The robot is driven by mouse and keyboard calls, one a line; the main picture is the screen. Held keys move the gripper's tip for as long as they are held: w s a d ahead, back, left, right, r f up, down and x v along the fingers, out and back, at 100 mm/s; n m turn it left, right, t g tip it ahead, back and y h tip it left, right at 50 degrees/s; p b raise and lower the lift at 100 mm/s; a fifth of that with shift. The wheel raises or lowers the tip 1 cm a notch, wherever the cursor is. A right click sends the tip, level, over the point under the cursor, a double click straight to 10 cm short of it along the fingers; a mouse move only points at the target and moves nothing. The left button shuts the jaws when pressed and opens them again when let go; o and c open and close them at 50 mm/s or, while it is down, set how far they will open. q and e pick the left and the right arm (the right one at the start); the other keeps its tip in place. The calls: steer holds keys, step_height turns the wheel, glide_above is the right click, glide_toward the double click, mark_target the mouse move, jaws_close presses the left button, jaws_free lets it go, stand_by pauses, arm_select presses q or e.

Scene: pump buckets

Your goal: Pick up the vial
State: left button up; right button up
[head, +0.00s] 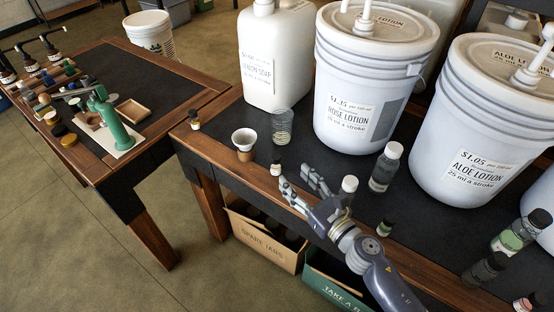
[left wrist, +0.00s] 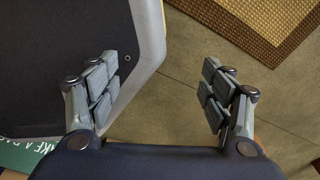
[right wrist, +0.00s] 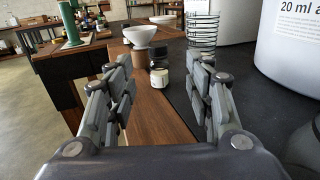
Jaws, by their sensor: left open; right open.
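A small vial (head: 277,166) with a dark cap and pale label stands upright near the table's front edge. In the right wrist view the vial (right wrist: 160,76) is ahead, framed between my open fingers and not held. My right gripper (head: 297,184) is open and empty, low over the tabletop, just right of the vial in the head view. My left gripper (left wrist: 158,98) is open and empty. It shows only in the left wrist view, with floor and a dark, grey-rimmed surface below. Other small vials (head: 194,120) (head: 385,228) stand on the same table.
A soap jug (head: 272,60) and large lotion buckets (head: 360,85) (head: 480,120) line the back. A white-capped bottle (head: 385,167) stands right of my right gripper.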

mark_target(279, 162)
steer(key=x, duration=0.3)
steer(key=shift+w+a+r, duration=0.15)
steer(key=shift+a, duration=0.15)
steer(key=shift+w+a, duration=0.15)
steer(key=shift+w, duration=0.05)
steer(key=x, duration=0.5)
steer(key=shift+w+a, duration=0.15)
steer(key=shift+w, duration=0.1)
arm_select(q)
steer(key=shift+s+r, duration=0.35)
steer(key=shift+s, duration=0.05)
steer(key=shift+s, duration=0.15)
arm_select(e)
steer(key=shift+s, duration=0.1)
arm_select(q)
steer(key=shift+s, duration=0.25)
arm_select(e)
jaws_close()
